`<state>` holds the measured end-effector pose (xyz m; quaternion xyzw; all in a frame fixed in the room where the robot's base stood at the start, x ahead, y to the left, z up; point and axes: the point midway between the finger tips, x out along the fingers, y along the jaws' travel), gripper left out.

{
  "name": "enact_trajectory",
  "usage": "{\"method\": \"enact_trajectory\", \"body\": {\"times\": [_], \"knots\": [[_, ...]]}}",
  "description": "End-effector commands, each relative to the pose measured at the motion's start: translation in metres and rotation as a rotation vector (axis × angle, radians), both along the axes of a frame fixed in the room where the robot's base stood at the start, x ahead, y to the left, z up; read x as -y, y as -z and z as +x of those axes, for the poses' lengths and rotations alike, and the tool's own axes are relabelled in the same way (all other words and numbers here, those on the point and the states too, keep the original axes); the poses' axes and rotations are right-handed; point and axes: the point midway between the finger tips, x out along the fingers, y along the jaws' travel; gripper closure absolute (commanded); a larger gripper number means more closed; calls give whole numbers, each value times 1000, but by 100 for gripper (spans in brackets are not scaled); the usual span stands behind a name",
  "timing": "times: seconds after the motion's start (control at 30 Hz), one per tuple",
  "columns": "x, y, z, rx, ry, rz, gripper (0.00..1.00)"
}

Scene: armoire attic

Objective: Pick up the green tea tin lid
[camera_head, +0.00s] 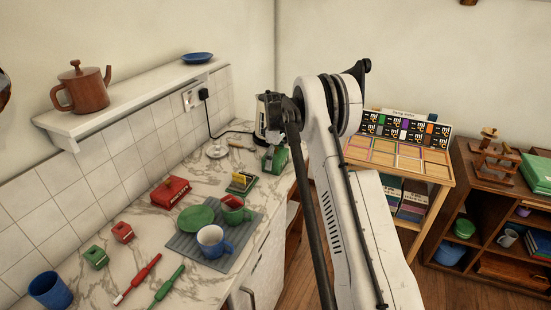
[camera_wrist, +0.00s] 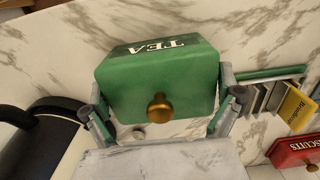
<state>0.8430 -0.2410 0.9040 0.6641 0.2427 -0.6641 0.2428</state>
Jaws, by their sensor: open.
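The green tea tin (camera_wrist: 155,72), lettered TEA, stands on the marble counter. Its green lid (camera_wrist: 185,92) carries a round brass knob (camera_wrist: 159,108) and faces my wrist camera; I cannot tell whether it is seated on the tin. My gripper (camera_wrist: 163,114) is open and empty, with one finger on each side of the tin near the lid. I cannot tell whether the fingers touch it. In the head view the green tin (camera_head: 278,158) is at the counter's far end, partly hidden; my arm hides much of the area beside it.
The kettle (camera_head: 262,117) is close by; its black handle (camera_wrist: 45,125) shows left of the tin. A green rack with a yellow card (camera_wrist: 295,107) and a red biscuits tin (camera_wrist: 298,151) are on the right. Blue and green mugs stand on a grey mat (camera_head: 187,246).

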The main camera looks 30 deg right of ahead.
Motion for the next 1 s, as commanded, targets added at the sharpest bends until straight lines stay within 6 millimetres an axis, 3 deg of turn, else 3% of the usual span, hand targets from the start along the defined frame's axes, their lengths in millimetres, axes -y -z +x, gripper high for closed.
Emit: {"method": "enact_trajectory", "body": {"times": [0.07,0.3,0.73,0.97,1.0], "knots": [[0,0,0,0,0,0,3],[0,0,0,0,0,0,30],[0,-9,0,0,0,0,31],[0,-44,0,0,0,0,31],[-13,-48,-2,0,-4,0,31]]}}
